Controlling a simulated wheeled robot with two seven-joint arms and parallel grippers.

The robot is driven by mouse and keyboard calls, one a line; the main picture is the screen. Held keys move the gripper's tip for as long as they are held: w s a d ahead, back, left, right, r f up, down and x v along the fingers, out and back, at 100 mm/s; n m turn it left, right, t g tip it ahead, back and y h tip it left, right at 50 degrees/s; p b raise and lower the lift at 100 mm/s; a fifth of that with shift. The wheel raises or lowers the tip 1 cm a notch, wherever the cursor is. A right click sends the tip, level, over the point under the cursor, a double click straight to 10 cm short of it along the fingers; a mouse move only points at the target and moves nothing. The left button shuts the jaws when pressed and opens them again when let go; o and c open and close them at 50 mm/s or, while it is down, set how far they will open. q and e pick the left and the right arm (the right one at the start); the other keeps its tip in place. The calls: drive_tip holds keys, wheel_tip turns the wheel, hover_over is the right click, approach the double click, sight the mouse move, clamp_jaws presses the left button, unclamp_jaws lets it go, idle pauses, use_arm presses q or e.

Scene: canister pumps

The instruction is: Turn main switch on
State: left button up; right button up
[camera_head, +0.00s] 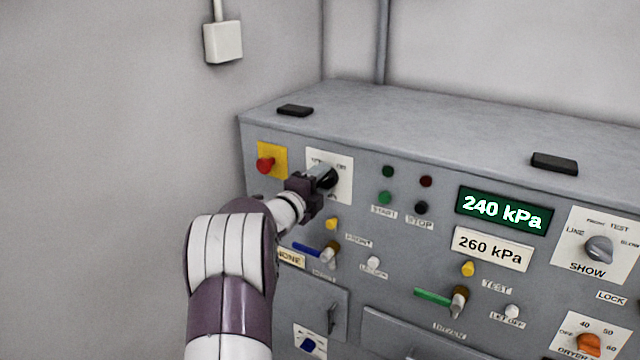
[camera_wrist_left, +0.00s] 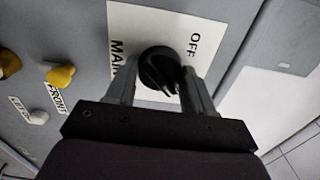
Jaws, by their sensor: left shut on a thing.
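The main switch is a black rotary knob (camera_wrist_left: 160,70) on a white plate (camera_wrist_left: 205,32) marked OFF and MAIN in the left wrist view. In the head view the knob (camera_head: 328,177) shows partly behind my gripper, on its white plate (camera_head: 343,164) at the panel's upper left. My left gripper (camera_head: 322,173) is at the knob, and in the left wrist view its two fingers (camera_wrist_left: 158,88) stand on either side of it, shut on it. The gripper hides part of the plate's lettering, and I cannot tell the knob's exact setting. My right gripper is not in view.
A red button (camera_head: 265,165) on a yellow plate sits left of the switch. Start and stop buttons (camera_head: 387,197) are to its right. A green display (camera_head: 504,209) reads 240 kPa. Levers (camera_head: 330,252) and small knobs stick out below the gripper.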

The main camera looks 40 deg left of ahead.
use_arm(q)
drive_tip(key=o, duration=1)
drive_tip(key=shift+o, duration=0.2)
drive_tip(key=shift+s, duration=0.1)
drive_tip(key=s+d+b, duration=0.1)
drive_tip(key=s, duration=1.1)
drive_tip(key=shift+s+d, duration=0.2)
drive_tip(key=shift+d, duration=0.05)
